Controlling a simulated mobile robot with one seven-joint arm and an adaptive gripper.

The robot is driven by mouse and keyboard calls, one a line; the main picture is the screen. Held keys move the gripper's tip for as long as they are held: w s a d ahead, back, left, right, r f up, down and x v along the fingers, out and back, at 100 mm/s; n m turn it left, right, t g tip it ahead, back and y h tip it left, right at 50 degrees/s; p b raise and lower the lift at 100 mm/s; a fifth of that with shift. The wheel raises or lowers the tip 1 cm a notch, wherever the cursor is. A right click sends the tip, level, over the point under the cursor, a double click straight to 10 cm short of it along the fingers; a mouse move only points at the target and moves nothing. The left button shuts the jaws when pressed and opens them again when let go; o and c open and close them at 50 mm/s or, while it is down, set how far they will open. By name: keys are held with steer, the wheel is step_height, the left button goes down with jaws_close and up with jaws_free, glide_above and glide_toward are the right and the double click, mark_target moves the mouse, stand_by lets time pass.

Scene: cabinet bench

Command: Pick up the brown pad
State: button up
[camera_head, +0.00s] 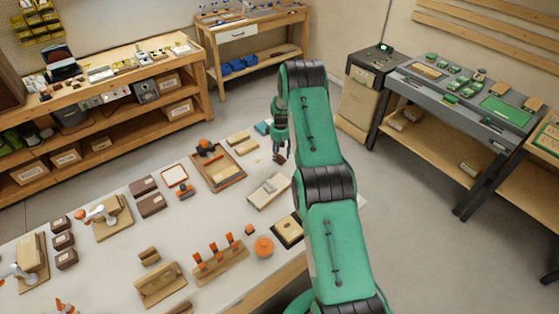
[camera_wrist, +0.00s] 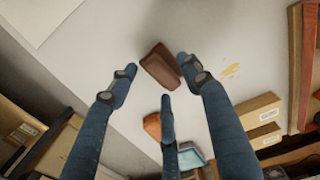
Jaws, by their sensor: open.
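A small brown pad (camera_wrist: 160,66) lies on the pale bench top, with a darker side face showing in the wrist view. My gripper (camera_wrist: 158,78) is open above it, with two blue-grey fingertips on either side of the pad in the picture and a third below it. The fingers look apart from the pad; the height of the gap is hard to judge. In the head view my gripper (camera_head: 281,140) is over the bench's far right part, and the pad (camera_head: 279,158) shows small just below it, partly hidden.
An orange-brown piece (camera_wrist: 152,126) and a teal item (camera_wrist: 190,156) are close to the fingers. Pale wooden blocks (camera_head: 240,137) and a wooden tray (camera_head: 205,168) lie left of my gripper. A long pale block (camera_head: 268,191) lies nearer the camera.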

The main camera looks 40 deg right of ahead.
mark_target(280, 156)
stand_by(0.5)
jaws_close()
steer(key=shift+r, duration=1.55)
steer(key=shift+s+a+r, duration=0.1)
steer(key=shift+s+r, duration=0.1)
steer(key=shift+r, duration=0.05)
steer(key=s+a, duration=0.2)
steer(key=s, duration=0.2)
steer(key=s+a+r, duration=0.1)
steer(key=s+a, duration=0.1)
steer(key=s, duration=0.3)
steer(key=s+a, duration=0.3)
steer(key=s, duration=0.1)
steer(key=shift+s+a+r+b, duration=0.1)
steer(key=shift+s+r+b, duration=0.05)
steer(key=shift+s+b, duration=0.2)
